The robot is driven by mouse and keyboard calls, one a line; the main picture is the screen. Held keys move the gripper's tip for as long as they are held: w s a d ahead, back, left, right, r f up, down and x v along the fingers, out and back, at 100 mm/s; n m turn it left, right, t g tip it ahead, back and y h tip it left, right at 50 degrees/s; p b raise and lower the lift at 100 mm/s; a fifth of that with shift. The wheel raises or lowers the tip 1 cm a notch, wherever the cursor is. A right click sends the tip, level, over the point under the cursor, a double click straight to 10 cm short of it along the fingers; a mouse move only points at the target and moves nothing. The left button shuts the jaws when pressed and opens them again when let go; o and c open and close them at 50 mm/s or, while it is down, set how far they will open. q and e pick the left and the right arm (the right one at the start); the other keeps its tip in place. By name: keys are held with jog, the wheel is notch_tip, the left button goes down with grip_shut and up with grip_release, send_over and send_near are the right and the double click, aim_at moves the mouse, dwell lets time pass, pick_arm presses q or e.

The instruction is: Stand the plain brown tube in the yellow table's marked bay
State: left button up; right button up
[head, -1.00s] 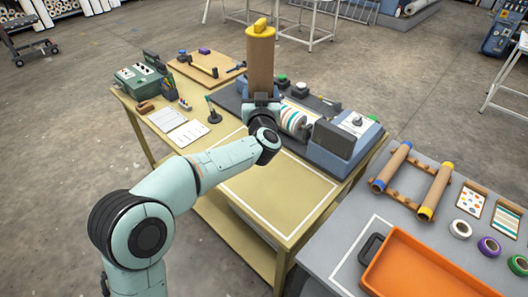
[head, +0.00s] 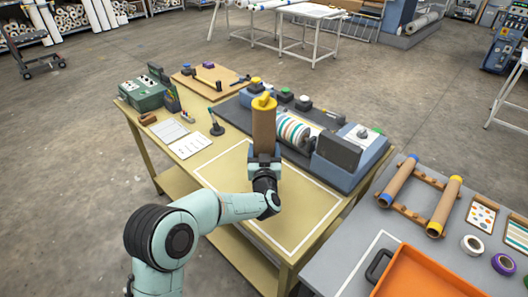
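My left gripper (head: 264,152) is shut around the lower part of a plain brown tube (head: 264,128) with a yellow cap on top. The tube is upright. It appears over the back-left part of the marked bay (head: 300,216), a white-outlined rectangle on the yellow table (head: 205,171). The gripper hides the tube's lower end, so I cannot tell if it touches the table. My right gripper is not in view.
A press with a striped roller (head: 293,131) stands just behind the bay. A green box (head: 142,95) and small tools are at the back left. A grey table at right holds two racked tubes (head: 399,181) and an orange tray (head: 425,275). The bay's front is clear.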

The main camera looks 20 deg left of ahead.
pick_arm(q)
jog(key=o, duration=0.7)
jog(key=shift+f, duration=0.1)
jog(key=o, duration=0.4)
jog(key=shift+o, duration=0.2)
jog(key=shift+r, duration=0.2)
jog(key=b+v, duration=0.1)
jog(key=v, duration=1.1)
jog(key=shift+s+f, duration=0.1)
